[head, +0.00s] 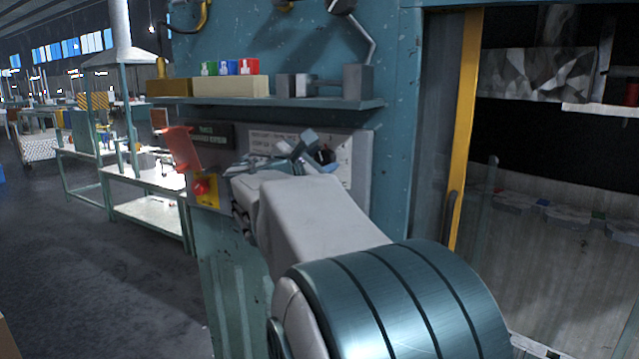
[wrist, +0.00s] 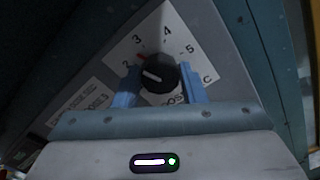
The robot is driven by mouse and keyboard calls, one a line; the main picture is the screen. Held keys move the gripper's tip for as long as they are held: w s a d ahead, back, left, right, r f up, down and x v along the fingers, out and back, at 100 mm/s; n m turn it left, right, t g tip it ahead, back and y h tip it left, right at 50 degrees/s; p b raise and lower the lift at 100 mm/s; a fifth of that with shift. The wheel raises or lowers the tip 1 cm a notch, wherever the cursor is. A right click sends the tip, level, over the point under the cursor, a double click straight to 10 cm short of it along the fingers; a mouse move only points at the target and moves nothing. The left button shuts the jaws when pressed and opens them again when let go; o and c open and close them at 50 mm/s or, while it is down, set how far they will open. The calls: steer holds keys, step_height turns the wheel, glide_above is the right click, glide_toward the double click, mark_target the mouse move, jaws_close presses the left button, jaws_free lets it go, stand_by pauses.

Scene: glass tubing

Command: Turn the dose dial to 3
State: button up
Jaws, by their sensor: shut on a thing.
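The dose dial (wrist: 161,72) is a round black knob on a pale scale plate (wrist: 172,22) in the wrist view. The plate shows 2, 3, 4 and 5 around the knob. A white line on the knob points left, roughly toward the 2. A small red mark lies at the knob's upper left, between the 2 and the 3. My gripper (wrist: 160,88) has its blue fingers on either side of the knob and is shut on it. In the head view my gripper (head: 308,150) is at the panel, and it and my arm hide most of the dial.
Left of my arm are a red button on a yellow plate (head: 203,189) and an orange flap (head: 181,148). A shelf (head: 270,102) with boxes and small coloured items runs above the panel. A yellow-edged opening (head: 465,130) stands to the right. Open floor (head: 90,270) lies left.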

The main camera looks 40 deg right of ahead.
steer(key=m+b, duration=0.3)
steer(key=b, duration=0.1)
steer(key=shift+f, duration=0.2)
steer(key=shift+r+m+b, duration=0.1)
steer(key=shift+m+b, duration=0.4)
steer(key=o, duration=1)
steer(key=shift+r, duration=0.1)
steer(key=b+v, duration=0.2)
steer(key=v, duration=1.2)
steer(key=shift+s+d, duration=0.15)
